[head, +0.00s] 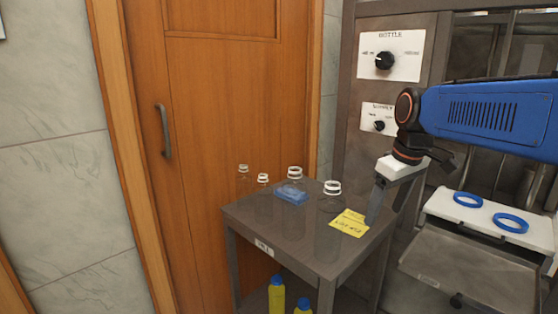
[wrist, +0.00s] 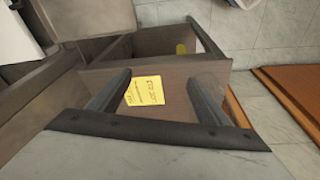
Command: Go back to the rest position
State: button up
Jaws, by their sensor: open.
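My gripper (head: 386,202) is at the end of the blue arm in the head view, pointing down near the right edge of the small grey table (head: 262,217). In the wrist view my gripper (wrist: 160,95) shows two dark fingers spread apart with nothing between them. A yellow note (head: 349,223) lies on the tabletop just left of the fingers. In the wrist view the yellow note (wrist: 145,91) appears between the fingers, below them on the table. I cannot tell the exact height of the fingertips above the table.
Several clear bottles with white rings (head: 332,188) and a blue item (head: 291,194) stand on the table. Yellow bottles (head: 276,295) are underneath. At right, two blue rings (head: 510,223) lie on a white surface by the machine with knobs (head: 385,60). A wooden door (head: 215,110) is behind.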

jog(key=s+d+f+m+t, duration=0.1)
jog(key=s+f+m, duration=0.2)
jog(key=s+f, duration=0.4)
jog(key=s+d+f+m+t, duration=0.1)
jog(key=s+f, duration=0.6)
jog(key=s, duration=0.7)
jog(key=shift+d+m+h, duration=0.4)
jog(key=shift+d+m, duration=0.1)
jog(key=shift+m, duration=0.5)
jog(key=shift+r, duration=0.1)
